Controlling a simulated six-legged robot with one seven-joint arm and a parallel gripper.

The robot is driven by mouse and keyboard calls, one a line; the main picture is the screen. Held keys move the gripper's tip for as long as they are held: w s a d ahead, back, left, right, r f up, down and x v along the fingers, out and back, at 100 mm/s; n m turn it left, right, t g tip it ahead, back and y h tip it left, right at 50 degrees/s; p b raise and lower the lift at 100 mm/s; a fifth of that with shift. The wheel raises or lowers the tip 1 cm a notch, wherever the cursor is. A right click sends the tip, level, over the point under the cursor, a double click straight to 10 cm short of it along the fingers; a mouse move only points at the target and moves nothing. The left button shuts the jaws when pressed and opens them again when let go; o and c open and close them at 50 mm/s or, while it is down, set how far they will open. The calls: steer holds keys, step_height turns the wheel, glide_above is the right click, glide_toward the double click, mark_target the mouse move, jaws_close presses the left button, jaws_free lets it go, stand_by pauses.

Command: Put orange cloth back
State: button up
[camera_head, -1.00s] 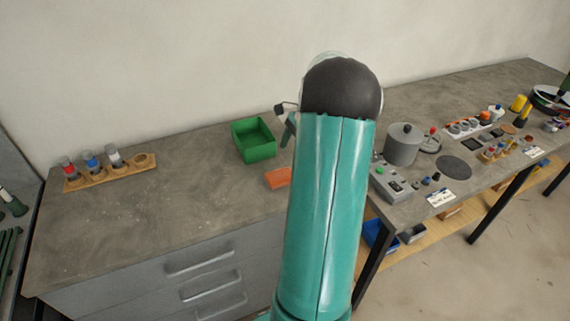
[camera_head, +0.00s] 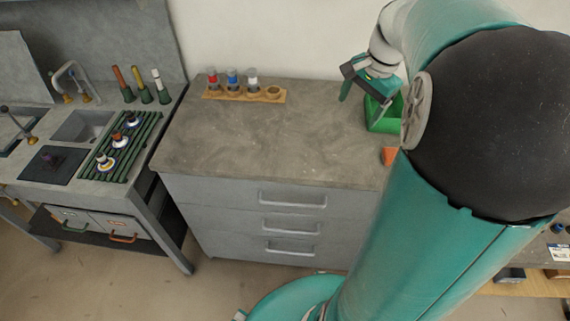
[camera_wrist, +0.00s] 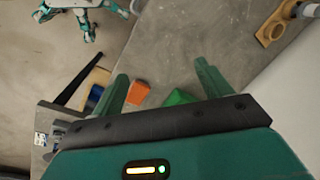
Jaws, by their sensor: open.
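The orange cloth (camera_head: 389,156) lies on the grey counter, partly hidden behind my arm in the head view. It also shows in the wrist view (camera_wrist: 138,92) as a small orange patch beside one finger. A green open box (camera_head: 383,118) stands just behind it, partly covered by my gripper and arm. A bit of its green shows in the wrist view (camera_wrist: 179,97).
A wooden rack (camera_head: 243,95) with red, blue and white capped bottles stands at the back left of the counter. The counter's middle is clear. A sink bench (camera_head: 70,150) with a dark green drying rack stands to the left, and grey drawers (camera_head: 290,215) are below.

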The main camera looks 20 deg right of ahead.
steer(key=s+a+n+t, duration=0.1)
steer(key=s+a+n, duration=0.2)
steer(key=a+n, duration=0.2)
steer(key=s+a+r+n+t, duration=0.1)
steer(key=s+a+n, duration=0.3)
steer(key=a, duration=0.7)
steer(key=s+a+r+n+t+h, duration=0.1)
steer(key=s+a+n, duration=0.3)
steer(key=a, duration=0.4)
steer(key=shift+a+n+t, duration=0.15)
steer(key=shift+n+t, duration=0.35)
steer(key=shift+n, duration=0.4)
